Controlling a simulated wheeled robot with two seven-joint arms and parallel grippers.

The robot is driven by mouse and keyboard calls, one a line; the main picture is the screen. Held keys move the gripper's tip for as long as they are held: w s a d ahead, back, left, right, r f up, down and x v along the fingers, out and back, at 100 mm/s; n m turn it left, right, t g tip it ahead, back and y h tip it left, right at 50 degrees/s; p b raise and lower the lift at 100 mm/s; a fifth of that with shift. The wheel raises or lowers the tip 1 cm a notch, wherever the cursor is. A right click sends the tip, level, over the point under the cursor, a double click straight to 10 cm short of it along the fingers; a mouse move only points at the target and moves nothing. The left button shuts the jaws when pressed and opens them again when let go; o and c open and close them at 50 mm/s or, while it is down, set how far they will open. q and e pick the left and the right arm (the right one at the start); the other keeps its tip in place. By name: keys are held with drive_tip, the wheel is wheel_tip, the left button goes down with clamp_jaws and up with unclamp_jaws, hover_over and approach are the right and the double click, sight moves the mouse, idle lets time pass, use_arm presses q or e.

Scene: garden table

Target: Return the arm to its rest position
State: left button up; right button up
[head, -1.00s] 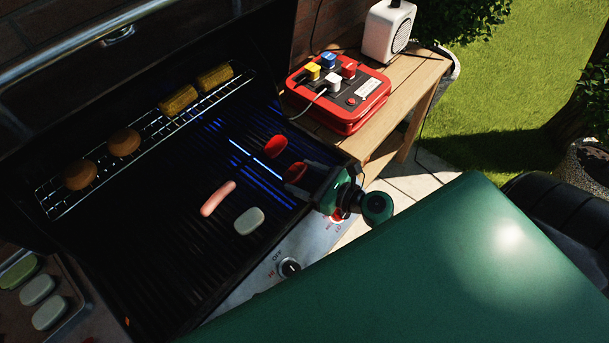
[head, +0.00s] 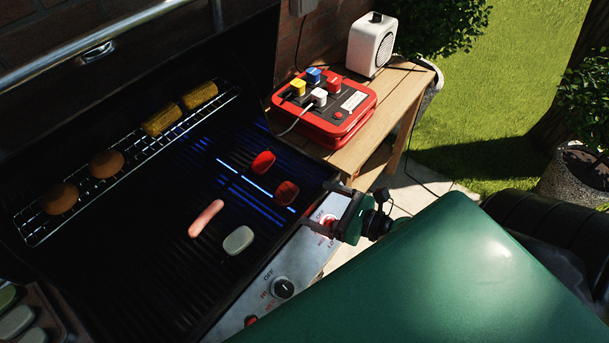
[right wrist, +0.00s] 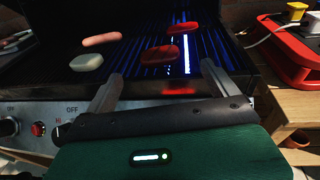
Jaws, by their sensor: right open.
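My right gripper (head: 320,208) is open and empty at the front right edge of the grill (head: 165,270), by the control panel. In the right wrist view its two fingers (right wrist: 160,85) point towards the grate with nothing between them. Two red pieces (head: 263,162) (head: 286,193) lie on the grate beyond the fingertips, apart from them. A pink sausage (head: 206,218) and a pale oval piece (head: 238,240) lie to their left. My left gripper is in neither current view.
A wooden side table (head: 393,97) stands right of the grill, bearing a red power box (head: 345,125) with coloured plugs and a white speaker (head: 372,42). A raised rack (head: 130,165) holds corn and brown patties. A tray (head: 40,290) with pale pieces sits lower left. Grass lies beyond.

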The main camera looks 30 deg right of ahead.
drive_tip(key=b+v, duration=0.1)
drive_tip(key=v, duration=0.3)
drive_tip(key=shift+s+f, duration=0.15)
drive_tip(key=shift+s, duration=0.05)
drive_tip(key=shift+s+d+r, duration=0.25)
drive_tip(key=shift+s+d, duration=0.15)
drive_tip(key=shift+s, duration=0.2)
